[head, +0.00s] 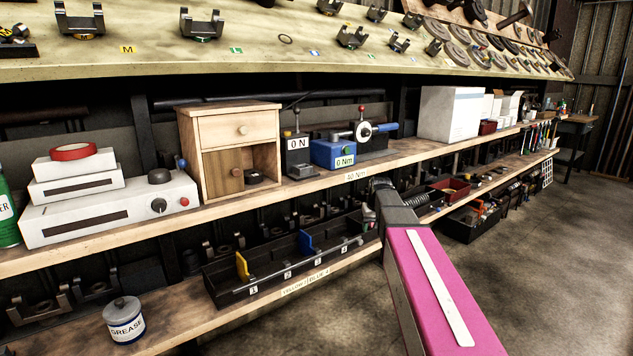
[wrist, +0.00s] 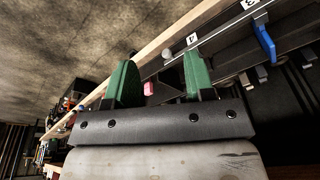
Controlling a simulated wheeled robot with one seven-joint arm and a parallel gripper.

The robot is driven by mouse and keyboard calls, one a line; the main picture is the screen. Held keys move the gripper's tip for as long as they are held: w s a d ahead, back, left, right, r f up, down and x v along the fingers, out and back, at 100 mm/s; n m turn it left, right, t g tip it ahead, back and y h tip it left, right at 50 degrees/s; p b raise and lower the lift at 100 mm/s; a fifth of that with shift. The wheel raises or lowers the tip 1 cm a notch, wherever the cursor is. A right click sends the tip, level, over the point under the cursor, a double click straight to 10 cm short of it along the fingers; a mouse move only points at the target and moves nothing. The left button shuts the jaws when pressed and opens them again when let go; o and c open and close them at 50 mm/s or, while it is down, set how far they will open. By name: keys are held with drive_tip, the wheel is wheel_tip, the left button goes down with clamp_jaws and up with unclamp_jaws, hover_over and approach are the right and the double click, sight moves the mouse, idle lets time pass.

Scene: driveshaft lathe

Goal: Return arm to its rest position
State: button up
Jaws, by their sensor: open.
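My arm (head: 436,282), with a pink cover and a pale strip, reaches from the bottom right toward the lower shelf. Its far end is beside the right end of a black bin (head: 222,291). In the wrist view my gripper (wrist: 160,80) has its two green fingers apart, with nothing held between them. Beyond the fingers are the bin's front edge, a silver rod with a rounded end (wrist: 168,53), number labels 4 and 3, and a blue divider (wrist: 264,42). The fingers cannot be made out in the head view.
The upper shelf above the bin carries a wooden cabinet (head: 229,150), a blue device marked 0 Nm (head: 333,153) and white boxes (head: 450,112). A grease can (head: 124,320) stands on the lower shelf at left. Open floor (head: 545,255) lies to the right of my arm.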

drive_tip(key=s+a+f+g, duration=0.1)
drive_tip(key=s+f, duration=0.8)
drive_tip(key=s, duration=0.2)
drive_tip(key=s+a+f+g, duration=0.1)
drive_tip(key=s+f, duration=0.8)
drive_tip(key=s, duration=0.3)
drive_tip(key=shift+s+a+m+h, duration=0.15)
drive_tip(key=shift+a+m+h, duration=0.1)
drive_tip(key=shift+m+h, duration=0.05)
